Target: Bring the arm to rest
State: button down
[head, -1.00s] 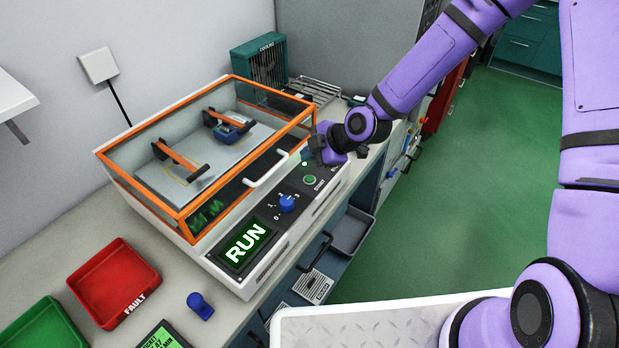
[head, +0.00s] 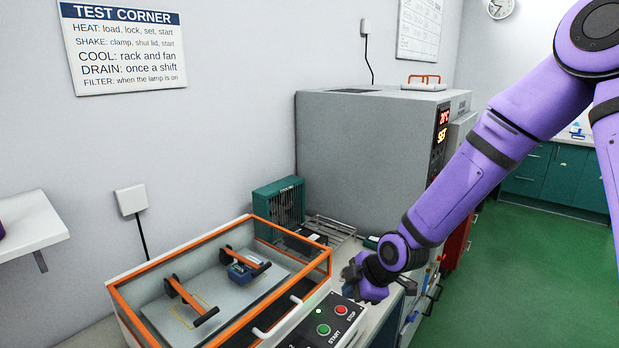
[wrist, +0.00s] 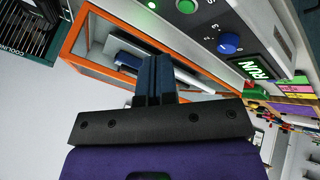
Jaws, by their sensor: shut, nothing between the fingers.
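My gripper (head: 352,282) is at the end of my purple arm, above the right end of the shaker's control panel in the head view. In the wrist view its dark fingers (wrist: 154,78) are together with nothing between them. The shaker (head: 222,283) has an orange-framed clear lid that is shut. Inside, a small blue device (head: 243,270) lies by one of two clamp bars. The panel has a green START button (head: 323,329) and a red STOP button (head: 341,310). In the wrist view the display (wrist: 258,68) reads RUN and a green lamp is lit.
A large grey oven (head: 365,150) with red digits stands behind my gripper. A teal cooling fan (head: 279,207) and a wire rack (head: 330,231) sit between oven and shaker. A white shelf (head: 28,232) is at left. Green floor (head: 520,270) lies open at right.

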jog(key=s+d+r+m+h, duration=0.2)
jog(key=s+d+r+m, duration=0.1)
jog(key=d+r, duration=0.25)
jog(key=s+d+r+m+t+h, duration=0.1)
jog(key=s+d+r+m+h, duration=0.1)
jog(key=d+r+m, duration=0.35)
jog(key=s+d+r+m+h, duration=0.1)
jog(key=s+d+r, duration=0.2)
jog(key=r, duration=0.4)
jog(key=s+d+r+m, duration=0.3)
jog(key=s+r+m, duration=0.2)
jog(key=s, duration=0.3)
jog(key=s+d+r+m, duration=0.4)
jog(key=s+r+m, duration=0.1)
jog(key=s, duration=0.4)
jog(key=shift+s+r, duration=0.3)
